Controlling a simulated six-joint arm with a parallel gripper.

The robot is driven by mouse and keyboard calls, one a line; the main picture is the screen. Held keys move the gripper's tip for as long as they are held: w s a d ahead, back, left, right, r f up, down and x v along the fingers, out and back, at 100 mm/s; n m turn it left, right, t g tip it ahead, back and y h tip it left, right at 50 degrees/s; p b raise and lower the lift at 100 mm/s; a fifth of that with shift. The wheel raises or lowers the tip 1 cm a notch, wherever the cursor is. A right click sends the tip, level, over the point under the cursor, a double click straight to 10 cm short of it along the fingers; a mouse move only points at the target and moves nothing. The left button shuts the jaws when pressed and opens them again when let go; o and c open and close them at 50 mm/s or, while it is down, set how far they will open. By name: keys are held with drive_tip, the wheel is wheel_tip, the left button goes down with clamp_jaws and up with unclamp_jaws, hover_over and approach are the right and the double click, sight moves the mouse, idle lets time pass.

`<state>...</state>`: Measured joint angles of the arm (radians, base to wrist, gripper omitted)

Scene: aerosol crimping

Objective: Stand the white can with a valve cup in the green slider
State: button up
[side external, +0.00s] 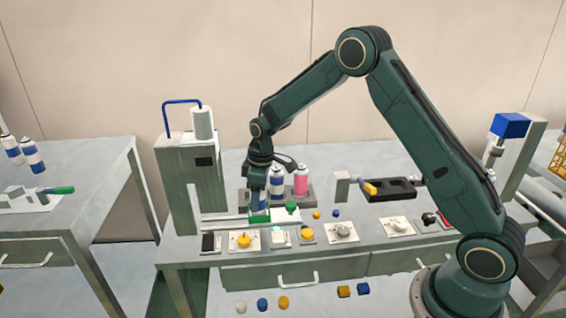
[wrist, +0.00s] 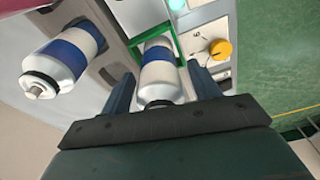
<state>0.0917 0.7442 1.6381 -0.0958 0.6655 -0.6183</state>
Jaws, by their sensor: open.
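A white can with a blue band (wrist: 160,72) stands between the fingers of my gripper (wrist: 160,80) in the wrist view. Its base is within the green slider (wrist: 181,50), whose edges show around it. A dark ring shows at the can's top, which my gripper's body partly hides, so I cannot make out a valve cup. The fingers are open, one on each side of the can. In the side view my gripper (side external: 258,203) is low over the green slider (side external: 260,218), and the can there is mostly hidden.
Another white can with a blue band (wrist: 62,58) and a pink can (side external: 300,182) stand in a grey rack (side external: 312,194) close behind. A panel with a yellow knob (side external: 243,240) lies in front. A tall grey press (side external: 187,180) stands at left.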

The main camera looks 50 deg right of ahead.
drive_tip(key=r, duration=0.7)
drive_tip(key=s+r, duration=0.1)
drive_tip(key=r, duration=0.3)
drive_tip(key=shift+d, duration=0.35)
drive_tip(key=shift+r, duration=0.6)
drive_tip(key=shift+s, duration=0.1)
drive_tip(key=shift+s+r, duration=0.15)
drive_tip(key=shift+r, duration=0.15)
drive_tip(key=s+a+r+m+t, duration=0.2)
drive_tip(key=s+a+r+m, duration=0.1)
drive_tip(key=s+r, duration=1.05)
drive_tip(key=s+f+m+t, duration=0.2)
drive_tip(key=s+m, duration=0.1)
drive_tip(key=s, duration=1.6)
drive_tip(key=shift+s+a+f+m+h, duration=0.2)
drive_tip(key=shift+s+m+h, duration=0.1)
drive_tip(key=shift+m+h, duration=0.1)
